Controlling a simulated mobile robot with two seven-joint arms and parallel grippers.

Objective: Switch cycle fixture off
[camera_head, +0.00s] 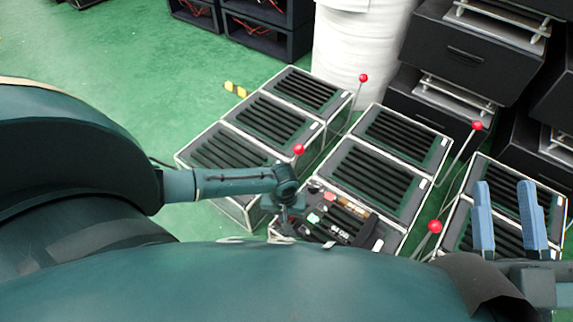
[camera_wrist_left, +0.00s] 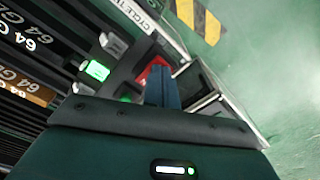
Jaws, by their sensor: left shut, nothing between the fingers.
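The cycle fixture is a black unit with a pale frame (camera_head: 392,240). In the left wrist view its edge carries a label starting "CYCLE TI" (camera_wrist_left: 137,14). A red part (camera_wrist_left: 150,72) sits on it near a lit green button (camera_wrist_left: 97,70); its shape is partly hidden by my fingers. My left gripper (camera_wrist_left: 161,75) is shut and empty, its blue fingertips in front of the red part; I cannot tell if they touch. In the head view my left gripper (camera_head: 288,222) reaches down over the unit's left end. My right gripper (camera_head: 505,186) is open and empty at the right.
Several similar slatted units (camera_head: 385,180) stand around, some with red-knobbed levers (camera_head: 476,126). A white cylinder (camera_head: 355,55) and black drawer units (camera_head: 465,50) stand behind. Yellow-black striped tape (camera_wrist_left: 208,22) marks the green floor, which is open at the upper left.

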